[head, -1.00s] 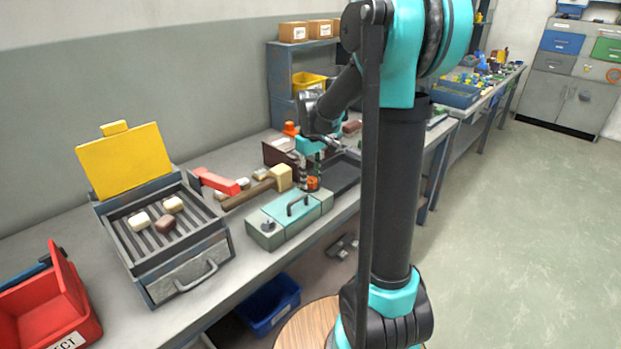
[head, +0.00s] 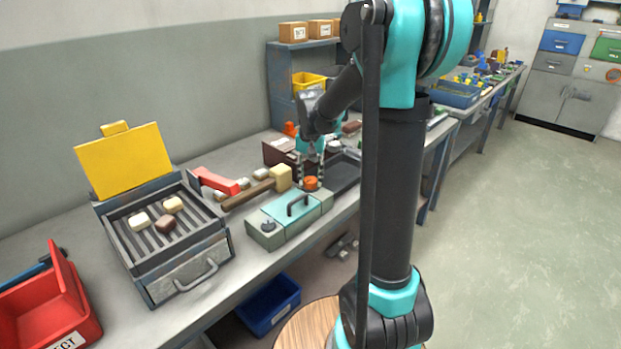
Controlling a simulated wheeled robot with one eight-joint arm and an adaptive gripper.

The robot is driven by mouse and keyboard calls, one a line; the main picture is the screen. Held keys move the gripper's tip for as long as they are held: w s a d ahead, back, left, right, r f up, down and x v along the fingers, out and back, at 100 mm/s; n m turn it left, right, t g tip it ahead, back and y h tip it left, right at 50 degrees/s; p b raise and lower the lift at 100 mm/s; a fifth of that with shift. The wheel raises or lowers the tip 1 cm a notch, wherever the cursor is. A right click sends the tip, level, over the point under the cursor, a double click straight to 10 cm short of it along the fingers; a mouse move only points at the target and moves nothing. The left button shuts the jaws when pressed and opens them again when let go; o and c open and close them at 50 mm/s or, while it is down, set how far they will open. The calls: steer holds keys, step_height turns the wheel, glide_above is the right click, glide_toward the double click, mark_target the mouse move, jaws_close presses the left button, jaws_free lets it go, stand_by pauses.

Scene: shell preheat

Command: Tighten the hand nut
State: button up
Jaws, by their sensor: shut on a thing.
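The orange hand nut (head: 311,183) is at the right end of the grey and teal lidded box (head: 283,222), which stands near the front edge of the bench. My gripper (head: 311,177) points down over that end, its striped fingers shut on the orange nut. The fingers hide part of the nut, and its thread cannot be seen. A grey knob (head: 268,227) sits on the left end of the box, with nothing touching it. A dark handle (head: 298,204) stands up from the teal lid.
A wooden mallet (head: 255,190) and a red-handled tool (head: 217,183) lie left of my gripper. An open heater box (head: 165,235) with several blocks on its grate stands farther left. A dark tray (head: 343,178) is close on the right.

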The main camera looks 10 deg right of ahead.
mark_target(311, 180)
steer(key=shift+m, duration=1.1)
steer(key=o, duration=1.2)
steer(key=shift+c, duration=0.2)
step_height(311, 180, up, 12)
steer(key=shift+s, duration=0.1)
